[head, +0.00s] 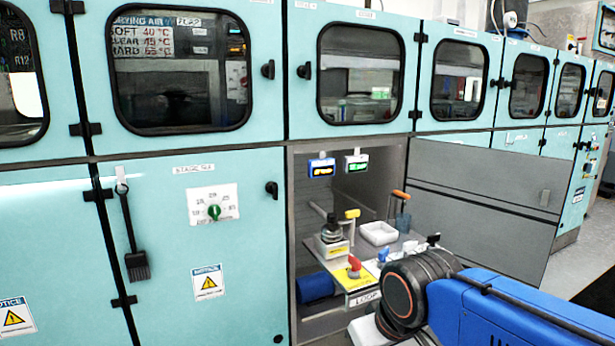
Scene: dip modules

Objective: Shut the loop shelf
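The loop shelf (361,299) is a pulled-out shelf with a "LOOP" label on its front edge, in an open bay of the teal cabinet. It sticks out of the bay at the lower middle of the head view. On it are a red-handled valve on a yellow plate (354,269), a black-knobbed device (332,240), a white tray (379,233) and small blue and white fittings. My blue arm with its black joint comes in from the lower right and covers the shelf's right front part. I cannot make out my gripper's fingers.
A grey door panel (480,205) stands open to the right of the bay. Two small lit displays (321,168) (356,163) hang at the bay's top. A blue cylinder (315,288) lies below the shelf. A black brush (137,265) hangs on the left door.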

